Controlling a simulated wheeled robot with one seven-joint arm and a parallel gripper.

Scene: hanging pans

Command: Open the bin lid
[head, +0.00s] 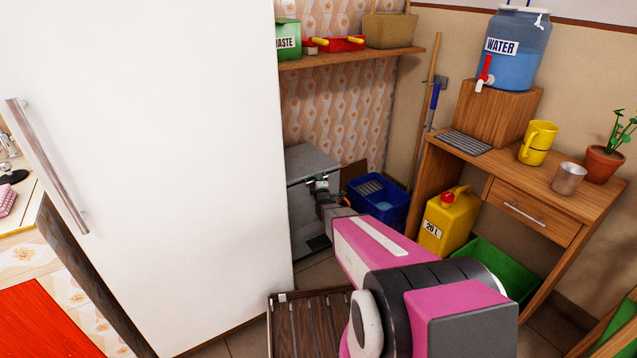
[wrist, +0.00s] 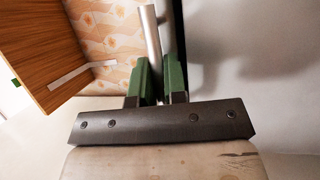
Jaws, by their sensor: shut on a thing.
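The grey metal bin (head: 302,208) stands on the floor between the white fridge and the blue crate. Its lid (head: 308,162) lies over the top in the head view; I cannot tell whether it is slightly raised. My gripper (head: 321,186) is at the bin's front upper edge, with my arm reaching in from the lower right. In the wrist view my gripper's green fingers (wrist: 159,72) are closed around a silver bar handle (wrist: 152,38), which runs up and away between them. The exact contact is small and partly hidden in the head view.
The white fridge (head: 150,150) stands close on the left. A blue crate (head: 388,208), a yellow canister (head: 447,220) and a wooden desk (head: 520,175) are on the right. A slatted wooden crate (head: 300,325) is near the front. A shelf (head: 350,58) hangs above the bin.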

